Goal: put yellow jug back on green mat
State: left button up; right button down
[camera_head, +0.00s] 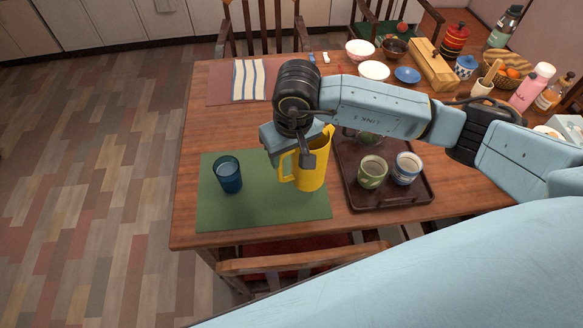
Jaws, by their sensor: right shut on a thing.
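The yellow jug (313,172) is upright at the right part of the green mat (263,211), its handle facing left. I cannot tell whether its base touches the mat. My right gripper (300,160) is shut on the jug at its handle side, reaching down from above; the wrist hides part of the jug's rim. A dark blue cup (228,175) stands on the left part of the same mat. My left gripper is not in view.
A dark tray (400,197) with a green cup (372,172) and a blue-white cup (406,168) is close to the jug's right. Bowls, a wooden box (433,68) and bottles crowd the back right. A striped cloth (249,80) lies at back left. Chairs border the table.

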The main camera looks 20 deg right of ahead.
aim_at(288, 179)
jog(key=shift+w+f, duration=0.1)
jog(key=shift+f, duration=0.75)
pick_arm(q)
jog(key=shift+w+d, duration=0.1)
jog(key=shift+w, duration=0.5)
pick_arm(e)
jog(key=shift+f, duration=1.85)
pick_arm(q)
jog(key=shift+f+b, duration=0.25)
jog(key=shift+b, duration=0.05)
pick_arm(e)
jog(key=shift+f, duration=0.15)
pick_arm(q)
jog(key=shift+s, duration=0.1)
pick_arm(e)
jog(key=c, duration=0.7)
grip_release()
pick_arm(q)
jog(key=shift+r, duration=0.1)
